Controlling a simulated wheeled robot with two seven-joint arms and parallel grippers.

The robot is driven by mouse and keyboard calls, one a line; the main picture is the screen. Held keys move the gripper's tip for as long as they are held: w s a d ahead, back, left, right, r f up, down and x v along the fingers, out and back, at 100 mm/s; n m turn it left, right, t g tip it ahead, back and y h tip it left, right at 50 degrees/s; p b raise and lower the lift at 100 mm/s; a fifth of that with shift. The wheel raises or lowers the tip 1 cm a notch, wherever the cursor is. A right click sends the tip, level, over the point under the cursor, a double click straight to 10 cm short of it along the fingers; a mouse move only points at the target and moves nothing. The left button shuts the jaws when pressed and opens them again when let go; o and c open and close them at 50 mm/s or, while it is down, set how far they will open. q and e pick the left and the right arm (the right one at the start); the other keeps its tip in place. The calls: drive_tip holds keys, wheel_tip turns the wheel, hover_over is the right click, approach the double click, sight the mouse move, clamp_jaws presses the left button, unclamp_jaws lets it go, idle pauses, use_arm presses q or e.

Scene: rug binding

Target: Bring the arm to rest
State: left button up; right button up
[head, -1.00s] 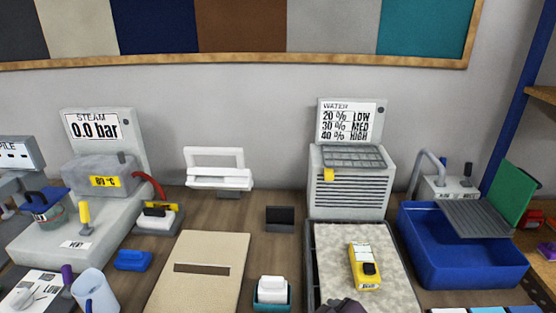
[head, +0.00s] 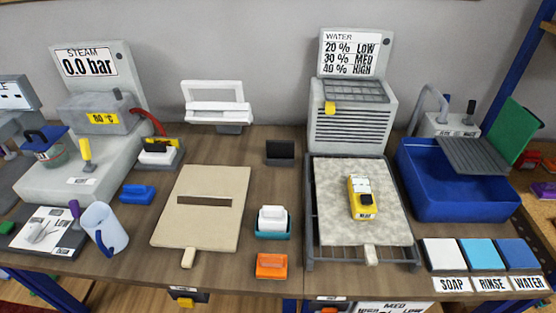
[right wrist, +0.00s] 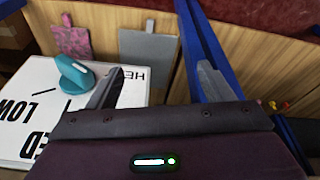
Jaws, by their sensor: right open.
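My right gripper (right wrist: 162,85) shows in the right wrist view with its two grey fingers spread apart and nothing between them. It hangs in front of a wood panel, beside a white lettered board (right wrist: 45,110) with a teal knob-like piece (right wrist: 75,75) on it. Neither gripper shows in the head view, and my left gripper is in no view. On the table in the head view, a yellow device (head: 361,198) lies on a pale rug piece (head: 335,225) on a dark rack, apart from any gripper.
A blue post (right wrist: 205,50) stands near the right finger in the right wrist view. In the head view a blue basin (head: 425,190) is at right, a beige board (head: 180,225) in the middle, and a mug (head: 100,225) and steam unit (head: 60,175) at left.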

drive_tip(key=s+d+f+g, duration=0.1)
drive_tip(key=s+f, duration=0.4)
drive_tip(key=f, duration=0.5)
drive_tip(key=s+d+f, duration=0.1)
drive_tip(key=s+f, duration=0.4)
drive_tip(key=f, duration=0.5)
drive_tip(key=s+d+f, duration=0.2)
drive_tip(key=s+f, duration=0.6)
drive_tip(key=s, duration=0.4)
drive_tip(key=shift+s+g+b, duration=0.3)
drive_tip(key=shift+s+g, duration=0.05)
drive_tip(key=shift+g, duration=0.05)
drive_tip(key=shift+c, duration=0.2)
